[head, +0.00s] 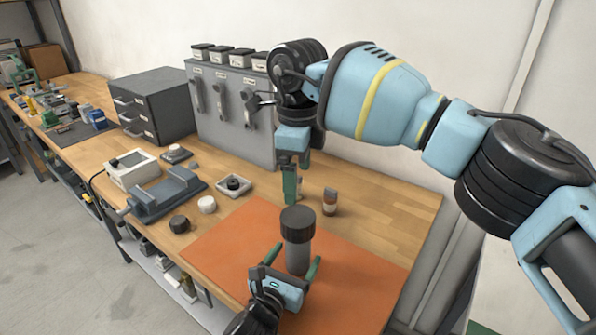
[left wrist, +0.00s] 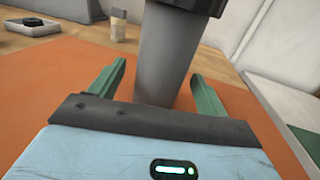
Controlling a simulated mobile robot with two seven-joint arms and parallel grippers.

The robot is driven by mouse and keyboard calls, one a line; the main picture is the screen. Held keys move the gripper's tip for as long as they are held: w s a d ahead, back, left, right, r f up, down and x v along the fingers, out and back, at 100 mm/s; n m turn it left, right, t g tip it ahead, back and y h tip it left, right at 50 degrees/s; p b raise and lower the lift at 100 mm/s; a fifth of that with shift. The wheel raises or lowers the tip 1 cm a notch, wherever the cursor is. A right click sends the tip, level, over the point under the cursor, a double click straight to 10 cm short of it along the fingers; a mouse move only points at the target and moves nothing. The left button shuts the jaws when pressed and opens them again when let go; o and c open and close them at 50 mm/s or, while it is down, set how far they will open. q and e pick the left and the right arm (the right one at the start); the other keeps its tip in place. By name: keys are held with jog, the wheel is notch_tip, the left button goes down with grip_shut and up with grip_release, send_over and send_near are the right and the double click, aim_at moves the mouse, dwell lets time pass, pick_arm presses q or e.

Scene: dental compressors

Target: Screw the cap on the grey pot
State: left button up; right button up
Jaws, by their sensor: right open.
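The grey pot (head: 297,257) stands upright on the orange mat, with a wide dark cap (head: 298,223) sitting on its top. Whether the thread is engaged cannot be seen. My left gripper (head: 293,262) is low at the pot, its green fingers on either side. In the left wrist view the pot (left wrist: 160,70) stands between the open fingers (left wrist: 160,75), with gaps showing on both sides, and the cap (left wrist: 195,4) is cut off by the top edge. My right gripper (head: 292,183) is open, pointing down behind the pot, apart from the cap.
The orange mat (head: 225,250) lies on the wooden bench. To the left are a vise (head: 165,195), a black knob (head: 180,223), a white knob (head: 206,204) and a small tray (head: 234,193). A grey panel (head: 235,130) stands behind.

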pick_arm(q)
jog(key=shift+v, duration=3.9)
jog(key=shift+s, duration=0.1)
